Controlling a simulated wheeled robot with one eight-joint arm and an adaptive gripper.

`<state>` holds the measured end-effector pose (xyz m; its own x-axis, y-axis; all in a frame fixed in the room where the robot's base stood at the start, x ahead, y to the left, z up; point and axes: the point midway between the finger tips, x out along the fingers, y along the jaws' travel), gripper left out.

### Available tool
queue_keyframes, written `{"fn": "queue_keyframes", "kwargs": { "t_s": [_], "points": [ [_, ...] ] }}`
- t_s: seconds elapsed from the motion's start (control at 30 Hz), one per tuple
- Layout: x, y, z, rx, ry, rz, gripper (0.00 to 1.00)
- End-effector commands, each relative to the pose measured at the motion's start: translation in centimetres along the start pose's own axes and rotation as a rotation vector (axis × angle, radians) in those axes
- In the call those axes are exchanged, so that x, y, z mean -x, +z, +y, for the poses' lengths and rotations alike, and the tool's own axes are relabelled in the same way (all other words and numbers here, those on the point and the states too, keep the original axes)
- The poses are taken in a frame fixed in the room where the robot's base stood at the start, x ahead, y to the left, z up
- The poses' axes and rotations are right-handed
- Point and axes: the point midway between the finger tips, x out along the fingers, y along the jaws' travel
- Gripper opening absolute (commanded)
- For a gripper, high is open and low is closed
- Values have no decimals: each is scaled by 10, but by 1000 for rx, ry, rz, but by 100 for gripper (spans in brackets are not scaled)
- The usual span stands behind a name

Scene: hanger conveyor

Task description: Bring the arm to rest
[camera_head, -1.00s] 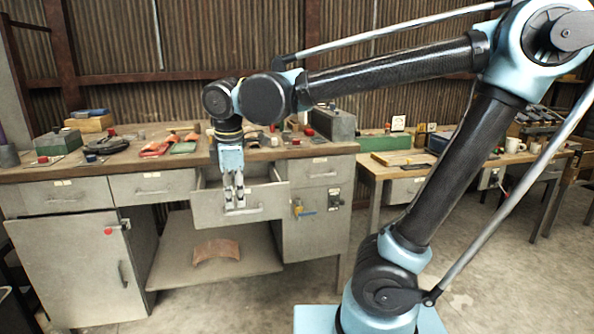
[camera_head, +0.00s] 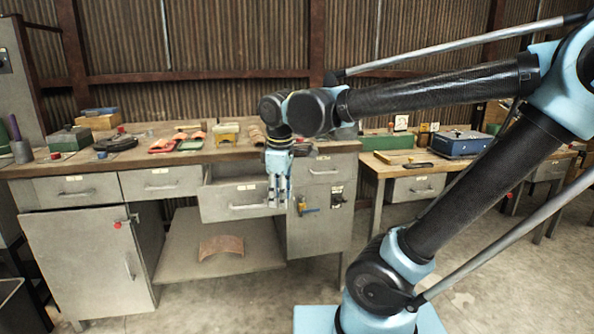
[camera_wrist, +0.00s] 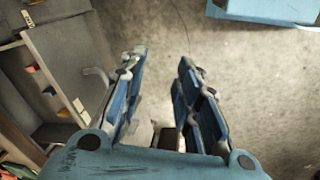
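My arm reaches across the right half of the head view, with its elbow high and its forearm running to the left. My gripper (camera_head: 278,198) hangs pointing down in front of the workbench, near the right end of a pulled-out drawer (camera_head: 238,205). In the wrist view my gripper (camera_wrist: 158,88) has its two blue-padded fingers apart, with nothing between them but floor and a bit of furniture below. The drawer handle (camera_wrist: 97,80) shows left of the fingers there.
The workbench (camera_head: 120,163) carries several tools and boxes. A lower cabinet door (camera_head: 85,262) stands at the left, and a curved tan piece (camera_head: 221,246) lies on the lower shelf. A second table (camera_head: 385,172) with a blue box (camera_head: 462,143) is at the right. Concrete floor is open in front.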

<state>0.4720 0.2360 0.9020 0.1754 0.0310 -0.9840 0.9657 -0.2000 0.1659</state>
Motion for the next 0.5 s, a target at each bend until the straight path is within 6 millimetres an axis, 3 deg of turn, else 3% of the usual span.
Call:
{"fn": "queue_keyframes", "kwargs": {
  "t_s": [0.2, 0.5],
  "points": [
    [-21, 54, 18, -242, -1, -8, 30],
    [-49, 122, 25, -566, 3, -13, 30]
  ]
}}
